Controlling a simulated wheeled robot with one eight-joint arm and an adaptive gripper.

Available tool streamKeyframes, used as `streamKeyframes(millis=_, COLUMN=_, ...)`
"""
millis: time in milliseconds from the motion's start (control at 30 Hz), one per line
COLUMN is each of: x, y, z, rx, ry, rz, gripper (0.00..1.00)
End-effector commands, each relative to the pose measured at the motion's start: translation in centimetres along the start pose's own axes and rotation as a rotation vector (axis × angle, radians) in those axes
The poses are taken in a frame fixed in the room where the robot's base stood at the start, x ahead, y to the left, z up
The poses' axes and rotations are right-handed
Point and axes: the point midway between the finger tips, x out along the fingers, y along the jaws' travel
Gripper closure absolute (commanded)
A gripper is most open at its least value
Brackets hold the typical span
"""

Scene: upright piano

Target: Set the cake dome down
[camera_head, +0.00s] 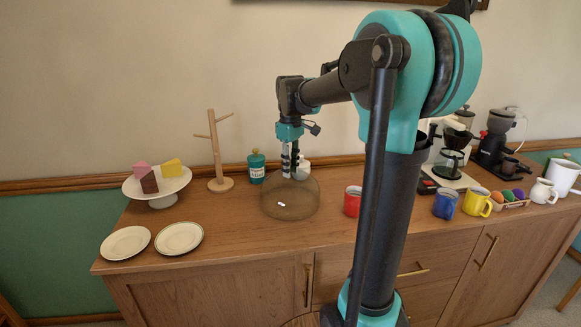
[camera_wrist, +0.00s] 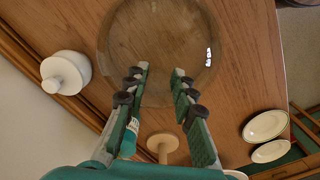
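The clear glass cake dome (camera_head: 290,203) stands upright on the wooden sideboard, right of the mug tree. In the wrist view the dome (camera_wrist: 158,40) is a large see-through circle just beyond my fingertips. My gripper (camera_head: 290,174) points down at the dome's top. In the wrist view my gripper (camera_wrist: 161,72) has its two fingers apart, with nothing visible between them. I cannot tell whether the fingertips touch the glass. The white cake stand (camera_head: 160,196) at the left holds several cake pieces (camera_head: 158,176), uncovered.
Near the dome are a teal jar (camera_head: 256,167), a white lidded pot (camera_wrist: 66,72), the wooden mug tree (camera_head: 217,150) and a red mug (camera_head: 352,201). Two plates (camera_head: 180,238) lie at the front left. Sideboard top (camera_head: 235,222) is bare between plates and dome.

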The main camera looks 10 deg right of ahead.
Motion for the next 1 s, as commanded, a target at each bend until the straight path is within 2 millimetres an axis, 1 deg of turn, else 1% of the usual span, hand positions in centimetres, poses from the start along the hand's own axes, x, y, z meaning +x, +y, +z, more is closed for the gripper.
streamKeyframes(millis=33, x=0.0, y=0.0, z=0.0, rx=0.000, ry=0.000, rz=0.000, gripper=0.65)
streamKeyframes(millis=100, x=0.0, y=0.0, z=0.0, rx=0.000, ry=0.000, rz=0.000, gripper=0.56)
streamKeyframes(millis=133, x=0.0, y=0.0, z=0.0, rx=0.000, ry=0.000, rz=0.000, gripper=0.55)
streamKeyframes(millis=400, x=-0.1, y=0.0, z=0.0, rx=0.000, ry=0.000, rz=0.000, gripper=0.55)
streamKeyframes(millis=533, x=-0.9, y=0.0, z=0.0, rx=0.000, ry=0.000, rz=0.000, gripper=0.55)
streamKeyframes(millis=667, x=-2.9, y=0.0, z=0.0, rx=0.000, ry=0.000, rz=0.000, gripper=0.55)
streamKeyframes(millis=800, x=-5.9, y=0.0, z=0.0, rx=0.000, ry=0.000, rz=0.000, gripper=0.55)
streamKeyframes(millis=1000, x=-9.7, y=0.0, z=0.0, rx=0.000, ry=0.000, rz=0.000, gripper=0.55)
